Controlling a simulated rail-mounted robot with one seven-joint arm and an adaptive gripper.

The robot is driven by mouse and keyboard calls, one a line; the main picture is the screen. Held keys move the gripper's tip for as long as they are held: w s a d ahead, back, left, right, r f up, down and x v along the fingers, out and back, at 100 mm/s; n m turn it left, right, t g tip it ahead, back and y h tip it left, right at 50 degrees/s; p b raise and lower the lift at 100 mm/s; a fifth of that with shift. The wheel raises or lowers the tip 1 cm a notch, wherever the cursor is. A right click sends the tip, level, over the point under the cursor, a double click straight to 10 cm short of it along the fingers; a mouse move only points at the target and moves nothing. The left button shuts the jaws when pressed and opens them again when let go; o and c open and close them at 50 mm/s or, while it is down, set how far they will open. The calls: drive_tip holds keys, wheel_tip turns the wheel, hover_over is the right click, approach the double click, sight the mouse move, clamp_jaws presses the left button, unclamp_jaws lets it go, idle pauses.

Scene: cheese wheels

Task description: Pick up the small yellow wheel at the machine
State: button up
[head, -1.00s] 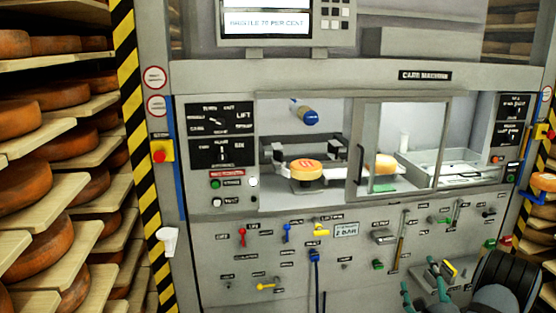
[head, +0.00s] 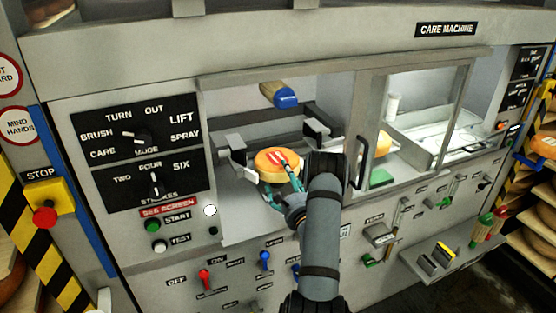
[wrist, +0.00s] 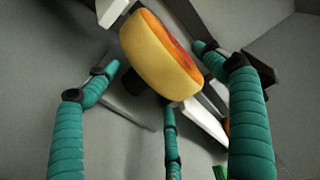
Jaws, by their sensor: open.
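The small yellow wheel (head: 268,158), with an orange-red top and a red mark, sits on a support in the open left bay of the care machine. In the wrist view the wheel (wrist: 155,58) lies ahead between the spread teal fingers of my gripper (wrist: 155,82). The fingers are open, with gaps visible to the wheel at left and below. My arm hides part of the bay to the right.
A brush with a blue end (head: 284,98) hangs above the wheel. Grey clamp blocks (head: 317,124) stand behind it. A framed window (head: 361,160) borders the bay at right, with another wheel (head: 383,145) behind it. Switches and levers (head: 205,279) line the panel below.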

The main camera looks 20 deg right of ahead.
drive_tip(key=shift+w+r, duration=0.1)
drive_tip(key=shift+w, duration=1.1)
drive_tip(key=shift+s, duration=0.25)
drive_tip(key=shift+w, duration=0.15)
drive_tip(key=c, duration=0.3)
drive_tip(key=shift+r, duration=0.1)
drive_tip(key=c, duration=1.7)
drive_tip(key=shift+d+r, duration=0.1)
drive_tip(key=shift+r, duration=0.1)
drive_tip(key=shift+c, duration=0.2)
drive_tip(key=shift+w+f, duration=0.1)
drive_tip(key=shift+w, duration=0.1)
